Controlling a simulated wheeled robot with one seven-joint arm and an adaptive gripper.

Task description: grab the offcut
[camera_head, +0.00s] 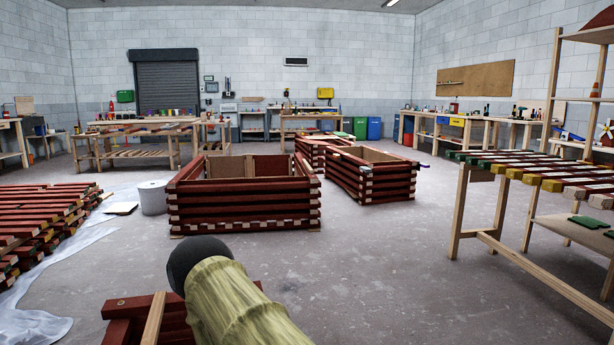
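I cannot make out a piece that is clearly the offcut. Dark red painted wood (121,309) with a bare wood strip (153,320) lies close in front at the bottom, partly hidden behind a pale green-yellow sleeved shape with a dark rounded end, which looks like part of my arm. A small flat green piece (590,222) lies on the lower shelf of the right-hand bench. No fingers of my gripper show, so I cannot see its state.
A stack of red battens (45,215) lies at left beside a white sheet (32,327) and a white bucket (153,198). Red batten crates (245,212) (372,182) stand mid-floor. A wooden bench (459,212) with painted battens stands at right. Grey floor (400,270) between is clear.

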